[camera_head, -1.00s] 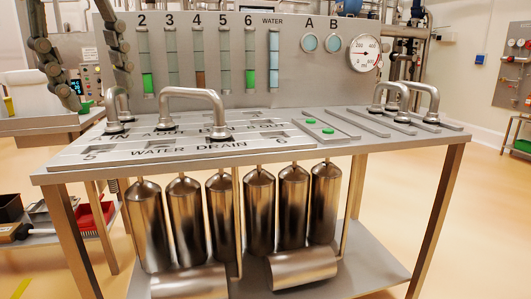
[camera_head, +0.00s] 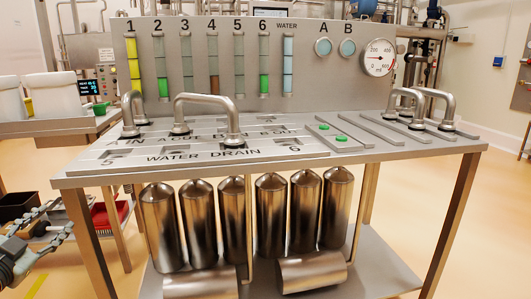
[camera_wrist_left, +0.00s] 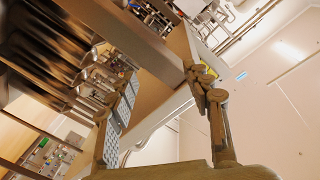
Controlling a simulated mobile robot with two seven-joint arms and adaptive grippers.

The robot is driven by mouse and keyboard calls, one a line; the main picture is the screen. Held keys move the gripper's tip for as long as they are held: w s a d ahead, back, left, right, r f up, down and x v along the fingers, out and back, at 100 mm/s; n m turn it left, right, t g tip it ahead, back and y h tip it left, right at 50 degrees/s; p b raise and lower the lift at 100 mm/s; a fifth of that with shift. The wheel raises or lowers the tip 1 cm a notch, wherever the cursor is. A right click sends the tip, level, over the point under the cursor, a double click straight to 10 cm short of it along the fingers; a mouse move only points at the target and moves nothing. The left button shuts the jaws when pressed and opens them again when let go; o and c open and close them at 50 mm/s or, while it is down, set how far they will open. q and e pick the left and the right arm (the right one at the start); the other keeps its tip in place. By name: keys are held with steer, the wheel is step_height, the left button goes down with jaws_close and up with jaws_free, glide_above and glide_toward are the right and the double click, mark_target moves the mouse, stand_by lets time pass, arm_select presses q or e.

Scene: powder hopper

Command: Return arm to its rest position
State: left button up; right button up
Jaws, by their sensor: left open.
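My left gripper (camera_head: 50,235) is low at the left edge of the head view, beside the bench and in front of the lower side shelf. Only part of it shows there. In the left wrist view its two fingers (camera_wrist_left: 163,82) stand wide apart with nothing held between them. The hopper bench (camera_head: 400,152) stands in the middle of the head view, with large metal handles (camera_head: 208,97) on its top. My left gripper is clear of these handles. My right gripper is not in view.
A gauge panel (camera_head: 290,105) rises at the bench's back. Metal cylinders (camera_head: 208,222) hang below the top. A side table (camera_head: 45,124) stands at the left, with a red bin (camera_head: 105,215) lower down. Open floor (camera_head: 495,230) lies to the right.

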arm_select(q)
steer(key=s+d+f+n+g+y, duration=0.15)
steer(key=s+f, duration=0.25)
steer(key=f, duration=0.4)
steer(key=s+d+f+n+g, duration=0.2)
steer(key=s+f+g, duration=0.1)
steer(key=f, duration=0.5)
steer(key=s+d+f+n+g+y, duration=0.1)
steer(key=s+f+g, duration=0.25)
steer(key=f, duration=0.35)
steer(key=s+d+f+g+h, duration=0.1)
steer(key=s+d+f+g, duration=0.2)
steer(key=s+d+f, duration=0.4)
steer(key=s+d+f+g+h+p, duration=0.1)
steer(key=s+d+f, duration=0.5)
steer(key=d, duration=0.6)
steer(key=shift+s+d+f+g+h, duration=0.35)
steer(key=shift+s+g+h, duration=0.3)
steer(key=shift+s+g, duration=0.45)
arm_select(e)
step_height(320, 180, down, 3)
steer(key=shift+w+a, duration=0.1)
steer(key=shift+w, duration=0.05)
arm_select(q)
steer(key=shift+a, duration=0.1)
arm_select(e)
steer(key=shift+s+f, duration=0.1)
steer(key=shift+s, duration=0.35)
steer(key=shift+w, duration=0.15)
